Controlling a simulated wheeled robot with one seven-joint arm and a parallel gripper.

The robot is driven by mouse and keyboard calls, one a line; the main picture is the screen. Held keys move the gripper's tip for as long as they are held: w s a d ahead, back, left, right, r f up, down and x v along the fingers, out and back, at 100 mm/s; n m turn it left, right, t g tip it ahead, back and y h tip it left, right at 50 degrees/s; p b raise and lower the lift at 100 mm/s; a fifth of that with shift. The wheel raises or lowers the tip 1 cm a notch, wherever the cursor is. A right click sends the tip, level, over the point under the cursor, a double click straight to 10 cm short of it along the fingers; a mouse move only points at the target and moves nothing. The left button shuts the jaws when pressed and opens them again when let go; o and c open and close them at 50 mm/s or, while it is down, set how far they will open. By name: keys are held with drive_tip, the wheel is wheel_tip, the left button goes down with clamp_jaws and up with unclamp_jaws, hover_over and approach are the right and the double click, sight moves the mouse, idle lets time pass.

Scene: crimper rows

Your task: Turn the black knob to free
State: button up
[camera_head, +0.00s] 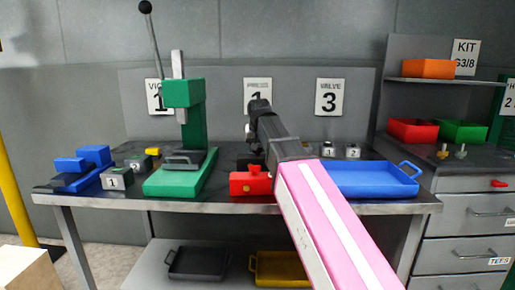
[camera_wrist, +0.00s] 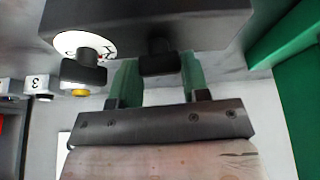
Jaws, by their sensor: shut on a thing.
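In the wrist view, a black knob (camera_wrist: 160,60) sticks out from a dark housing (camera_wrist: 165,18). My gripper (camera_wrist: 158,76) has its two green fingers on either side of this knob and is shut on it. A second black knob (camera_wrist: 82,69) sits to the left on a white round dial (camera_wrist: 78,42) with a small red mark; it is clear of the fingers. The dial's markings are too small to read. In the head view my arm covers the knobs and the gripper's fingertips, so the held knob's angle cannot be told there.
On the bench, a green press (camera_head: 186,115) stands left of my arm, a red block (camera_head: 250,183) in front, and a blue tray (camera_head: 375,190) to the right. Small numbered blocks (camera_head: 117,178) and a blue vise (camera_head: 82,166) are at the left.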

drive_tip(key=n+y, duration=0.1)
drive_tip(key=n, duration=0.3)
drive_tip(key=shift+y, duration=0.3)
drive_tip(key=n, duration=0.2)
drive_tip(key=n+g+y, duration=0.1)
drive_tip(key=n, duration=0.1)
drive_tip(key=shift+w+d+n+g, duration=0.1)
drive_tip(key=shift+n+g, duration=0.2)
drive_tip(key=shift+n, duration=0.1)
drive_tip(key=n, duration=0.2)
drive_tip(key=n+g+y, duration=0.1)
drive_tip(key=n, duration=0.1)
drive_tip(key=shift+w+n+g, duration=0.1)
drive_tip(key=shift+n+g, duration=0.2)
drive_tip(key=shift+n+g+y, duration=0.3)
drive_tip(key=shift+n+g, duration=0.3)
drive_tip(key=shift+n, duration=1)
drive_tip(key=o, duration=0.9)
